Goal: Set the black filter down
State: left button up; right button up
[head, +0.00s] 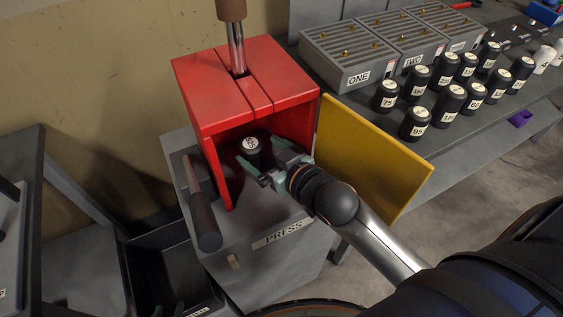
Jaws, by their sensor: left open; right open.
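The black filter (252,158) with a white labelled top stands upright inside the red press (244,85), on its floor. My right gripper (260,161) reaches in from the right through the press's open front. It is open, with its green-tipped fingers close to the filter; I cannot tell whether they touch it. The filter's lower part is partly hidden by the gripper.
The yellow door (372,157) of the press stands open at the right. A grey lever (203,215) is on its left side. The bench behind holds grey racks (362,52) and several black numbered filters (415,123). A dark bin (150,262) sits at lower left.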

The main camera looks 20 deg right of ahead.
jog(key=p+v, duration=0.1)
jog(key=v, duration=0.8)
jog(key=shift+p, duration=0.4)
